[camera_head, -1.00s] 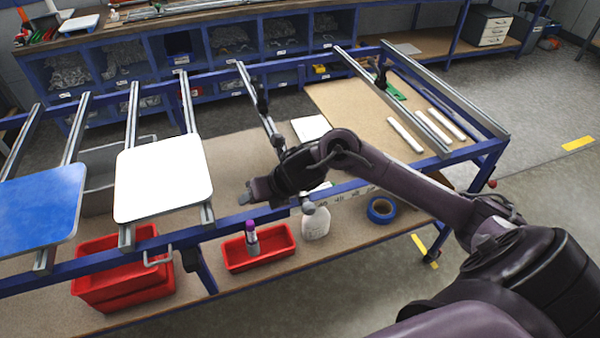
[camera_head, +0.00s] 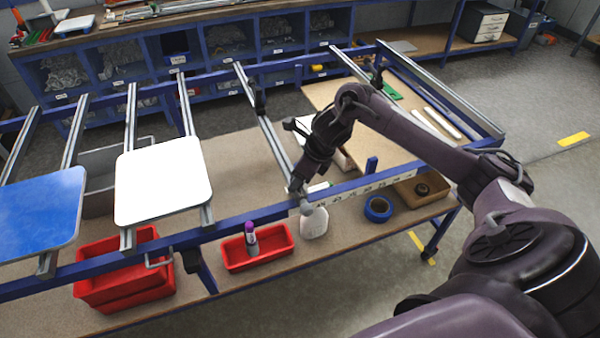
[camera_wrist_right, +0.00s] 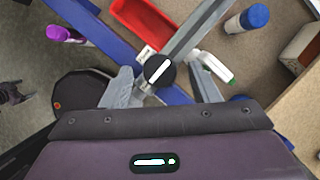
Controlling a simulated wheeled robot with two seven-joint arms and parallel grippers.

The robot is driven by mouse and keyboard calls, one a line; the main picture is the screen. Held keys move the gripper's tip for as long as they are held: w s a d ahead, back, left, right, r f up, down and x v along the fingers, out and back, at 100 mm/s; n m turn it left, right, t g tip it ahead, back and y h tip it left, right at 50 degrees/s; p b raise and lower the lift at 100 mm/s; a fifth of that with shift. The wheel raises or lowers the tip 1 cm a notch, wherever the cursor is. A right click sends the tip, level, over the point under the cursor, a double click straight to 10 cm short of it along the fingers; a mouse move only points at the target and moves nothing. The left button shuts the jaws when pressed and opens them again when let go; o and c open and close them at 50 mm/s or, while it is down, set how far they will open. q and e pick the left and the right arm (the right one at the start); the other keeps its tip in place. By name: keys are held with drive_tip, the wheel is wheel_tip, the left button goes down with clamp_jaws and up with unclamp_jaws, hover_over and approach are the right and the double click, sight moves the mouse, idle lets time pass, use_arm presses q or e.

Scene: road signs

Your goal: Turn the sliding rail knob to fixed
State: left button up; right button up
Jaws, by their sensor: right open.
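The sliding rail knob (camera_wrist_right: 160,71) is round and black with a white line across it, slanted from lower left to upper right in the right wrist view. It sits near the front end of a grey metal rail (camera_head: 277,146), which also shows in the wrist view (camera_wrist_right: 195,32). My right gripper (camera_head: 298,188) points down at that rail end in the head view. Its two grey fingers (camera_wrist_right: 163,90) are apart, with the knob between them and a visible gap on each side. The knob's face cannot be made out in the head view.
A blue frame beam (camera_head: 240,219) runs along the front. A white panel (camera_head: 160,182) and a blue panel (camera_head: 38,212) rest on rails at left. Below are a red bin (camera_head: 283,239), a white bottle (camera_head: 315,224) and blue tape (camera_head: 378,209).

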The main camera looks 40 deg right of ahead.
drive_tip(key=shift+w+f, duration=0.1)
drive_tip(key=shift+f, duration=0.1)
drive_tip(key=c, duration=1)
drive_tip(key=shift+o, duration=0.2)
